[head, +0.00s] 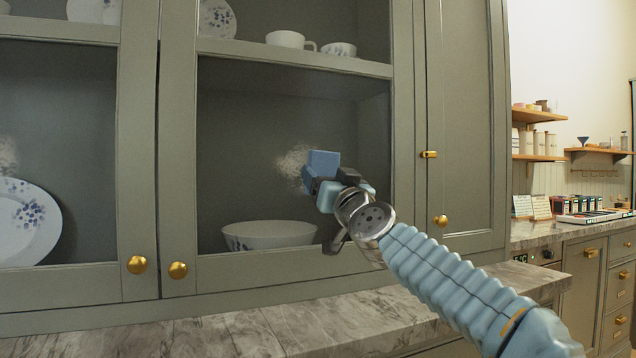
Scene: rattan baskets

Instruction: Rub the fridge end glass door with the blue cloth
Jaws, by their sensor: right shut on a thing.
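The glass door (178,150) nearest the solid cabinet end is shut in front of me. A whitish smudge (292,165) shows on its glass. My right gripper (325,180) is shut on the blue cloth (323,162), which looks like a small folded block. The cloth is at the right edge of the smudge and hides part of it; I cannot tell whether it touches the glass. My left gripper is not in view.
Another glass door (138,150) on the left has its own whitish smudge (8,155). Gold knobs (178,270) stick out low on the doors. A marble ledge (200,335) runs below. A white bowl (268,235) and cups stand behind the glass. A counter with shelves is at the right.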

